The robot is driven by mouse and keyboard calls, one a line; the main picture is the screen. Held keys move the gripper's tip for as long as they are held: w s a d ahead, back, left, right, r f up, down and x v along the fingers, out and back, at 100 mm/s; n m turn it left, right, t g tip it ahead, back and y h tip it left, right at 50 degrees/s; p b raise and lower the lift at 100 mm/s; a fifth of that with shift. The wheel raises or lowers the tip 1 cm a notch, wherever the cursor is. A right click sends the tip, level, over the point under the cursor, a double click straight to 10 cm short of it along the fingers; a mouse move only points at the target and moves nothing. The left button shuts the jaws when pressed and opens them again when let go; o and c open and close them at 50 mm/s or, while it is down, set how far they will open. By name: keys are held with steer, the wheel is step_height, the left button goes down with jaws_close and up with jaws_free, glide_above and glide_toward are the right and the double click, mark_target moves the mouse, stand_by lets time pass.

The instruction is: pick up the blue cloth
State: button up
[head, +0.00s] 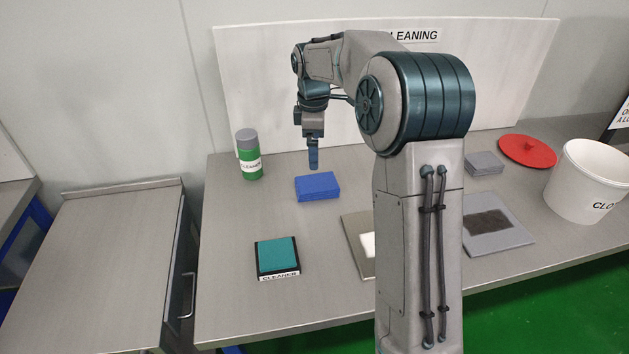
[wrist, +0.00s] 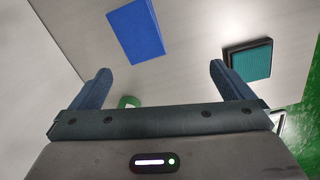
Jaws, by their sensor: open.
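The blue cloth (head: 318,187) is a flat, folded block lying on the grey metal table in the head view. It also shows in the wrist view (wrist: 136,31), beyond my fingertips and toward the top. My gripper (head: 313,163) points down and is above the table near the cloth's back edge in the head view. In the wrist view its two blue fingers (wrist: 160,80) are spread wide with nothing between them. The gap between fingertips and cloth is hard to judge.
A green cleaner bottle (head: 249,155) stands left of the cloth. A teal pad in a black tray (head: 278,257) lies in front. A grey cloth stack (head: 484,163), red lid (head: 527,151), white bucket (head: 585,185) and grey plate with a dark patch (head: 510,238) are to the right.

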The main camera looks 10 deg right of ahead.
steer(key=w+f+n, duration=0.3)
steer(key=w, duration=0.2)
steer(key=p, duration=0.1)
glide_above(316, 183)
steer(key=f, duration=0.8)
steer(key=shift+w+a, duration=0.1)
steer(key=shift+a, duration=0.3)
steer(key=f, duration=0.2)
steer(key=d+f+p, duration=0.1)
steer(key=f, duration=0.1)
steer(key=shift+a+f+p, duration=0.1)
steer(key=shift+f+p, duration=0.2)
steer(key=shift+f, duration=0.4)
steer(key=c, duration=0.9)
